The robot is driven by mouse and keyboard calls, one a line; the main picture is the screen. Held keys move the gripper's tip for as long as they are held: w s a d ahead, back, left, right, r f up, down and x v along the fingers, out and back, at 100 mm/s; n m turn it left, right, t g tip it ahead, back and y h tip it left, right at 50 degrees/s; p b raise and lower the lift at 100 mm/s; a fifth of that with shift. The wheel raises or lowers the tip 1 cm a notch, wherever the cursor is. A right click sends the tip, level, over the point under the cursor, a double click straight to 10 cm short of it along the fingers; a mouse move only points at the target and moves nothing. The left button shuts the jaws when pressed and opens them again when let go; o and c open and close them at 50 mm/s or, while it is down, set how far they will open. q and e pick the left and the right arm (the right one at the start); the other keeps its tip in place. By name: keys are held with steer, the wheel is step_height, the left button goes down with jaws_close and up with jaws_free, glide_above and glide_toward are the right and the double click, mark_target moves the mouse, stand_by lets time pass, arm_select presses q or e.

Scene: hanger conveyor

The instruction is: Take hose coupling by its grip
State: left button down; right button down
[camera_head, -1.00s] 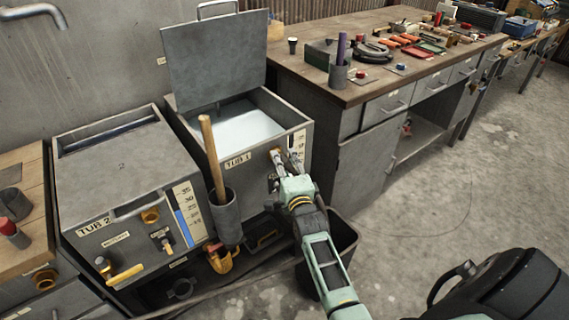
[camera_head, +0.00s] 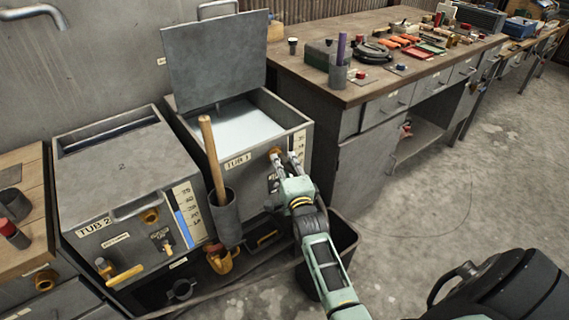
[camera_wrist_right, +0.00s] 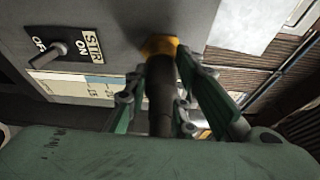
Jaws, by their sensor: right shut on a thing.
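The hose coupling shows in the right wrist view as a dark cylindrical grip (camera_wrist_right: 160,92) between my gripper fingers. Its far end meets a brass fitting (camera_wrist_right: 159,45) on the grey tub wall. In the head view this brass fitting (camera_head: 275,153) is on the front of TUB 1 (camera_head: 258,178), near its upper right. My right gripper (camera_head: 285,164) is at that front and is shut on the coupling's grip, with a finger on each side. The coupling is mostly hidden by the gripper in the head view. My left gripper is not in view.
TUB 2 (camera_head: 120,188) stands to the left, with a brass port and valve handles. A holder (camera_head: 226,222) with a wooden-handled tool hangs on TUB 1's front. A dark bin (camera_head: 345,245) is below my right arm. A workbench (camera_head: 300,72) stands to the right; the floor there is clear.

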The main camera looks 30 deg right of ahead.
mark_target(292, 171)
steer(key=shift+s+r, duration=0.15)
steer(key=shift+s+p, duration=0.2)
steer(key=shift+p, duration=0.15)
steer(key=shift+s, duration=0.45)
steer(key=shift+s+d+p, duration=0.15)
steer(key=shift+s+p, duration=0.85)
steer(key=shift+s, duration=0.35)
